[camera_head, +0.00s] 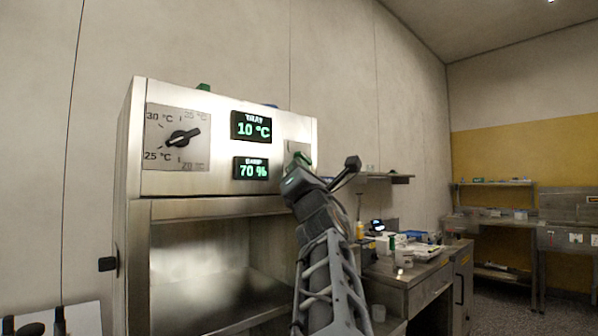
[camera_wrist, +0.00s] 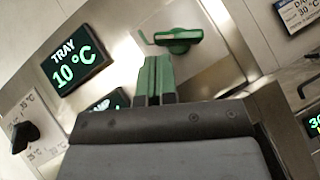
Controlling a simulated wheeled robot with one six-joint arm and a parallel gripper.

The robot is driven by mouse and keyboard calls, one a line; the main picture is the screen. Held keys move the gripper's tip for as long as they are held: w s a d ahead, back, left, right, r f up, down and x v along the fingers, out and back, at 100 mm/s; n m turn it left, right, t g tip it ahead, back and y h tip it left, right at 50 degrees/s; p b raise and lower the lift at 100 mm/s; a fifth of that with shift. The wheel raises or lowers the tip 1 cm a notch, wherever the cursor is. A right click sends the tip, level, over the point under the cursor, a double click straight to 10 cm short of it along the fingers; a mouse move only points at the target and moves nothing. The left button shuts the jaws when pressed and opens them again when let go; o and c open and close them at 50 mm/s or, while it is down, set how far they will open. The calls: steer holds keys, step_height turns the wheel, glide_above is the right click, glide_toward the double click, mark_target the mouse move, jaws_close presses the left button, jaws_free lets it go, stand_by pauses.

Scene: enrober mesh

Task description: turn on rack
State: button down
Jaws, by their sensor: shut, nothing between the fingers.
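A steel cabinet (camera_head: 225,206) stands against the wall with a control panel along its top. In the wrist view, a green rotary switch (camera_wrist: 180,38) sits on a small metal plate, its handle lying roughly level in the picture. In the head view my gripper (camera_head: 301,159) is at the right end of the panel, in front of the switch plate (camera_head: 299,147), and hides most of it. My green fingers (camera_wrist: 155,80) are shut together and empty, just below and left of the switch in the wrist view. I cannot tell whether they touch it.
A tray display (camera_head: 251,126) reads 10 °C, and a second display (camera_head: 250,168) below it reads 70 %. A black temperature knob (camera_head: 182,137) is at the panel's left. A cluttered counter (camera_head: 420,272) stands to the right. The cabinet's front opening is below the panel.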

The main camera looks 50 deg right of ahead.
steer(key=w+a+f+b+v, duration=0.1)
steer(key=b+v, duration=0.4)
steer(key=v, duration=0.7)
steer(key=shift+w, duration=0.2)
steer(key=shift+a+f, duration=0.1)
steer(key=shift+a, duration=0.05)
